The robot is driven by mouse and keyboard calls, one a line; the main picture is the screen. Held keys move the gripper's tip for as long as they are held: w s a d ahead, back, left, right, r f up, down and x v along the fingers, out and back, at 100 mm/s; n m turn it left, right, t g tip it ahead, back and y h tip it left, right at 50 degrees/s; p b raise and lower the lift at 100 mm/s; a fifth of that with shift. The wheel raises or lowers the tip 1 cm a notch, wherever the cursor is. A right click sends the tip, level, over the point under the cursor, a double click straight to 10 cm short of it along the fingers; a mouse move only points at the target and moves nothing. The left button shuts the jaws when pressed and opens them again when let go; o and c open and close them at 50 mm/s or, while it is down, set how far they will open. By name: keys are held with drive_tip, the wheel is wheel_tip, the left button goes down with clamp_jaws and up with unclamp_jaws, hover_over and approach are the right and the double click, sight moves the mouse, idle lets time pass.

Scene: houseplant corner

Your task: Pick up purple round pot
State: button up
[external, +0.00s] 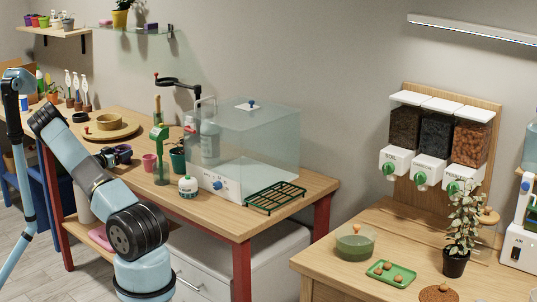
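Several small coloured pots stand on the wall shelf at the upper left; a purple one (28,20) is at its left end, too small to judge its shape. I cannot tell which, if either, is the purple round pot. My arm rises from the lower middle and leans up to the left across the table's front. A dark part beside it, left of the pink pot, may be my gripper (118,154). Its fingers cannot be made out, and no held object shows.
A clear box (243,145), a green rack (275,197), a white jar (188,186) and a dark teal pot (178,160) crowd the table's right. A round wooden tray (107,131) lies behind my arm. A light-blue stand (28,180) is at far left.

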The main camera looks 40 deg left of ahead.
drive_tip(key=c, duration=0.7)
drive_tip(key=shift+o, duration=0.2)
drive_tip(key=shift+r, duration=0.15)
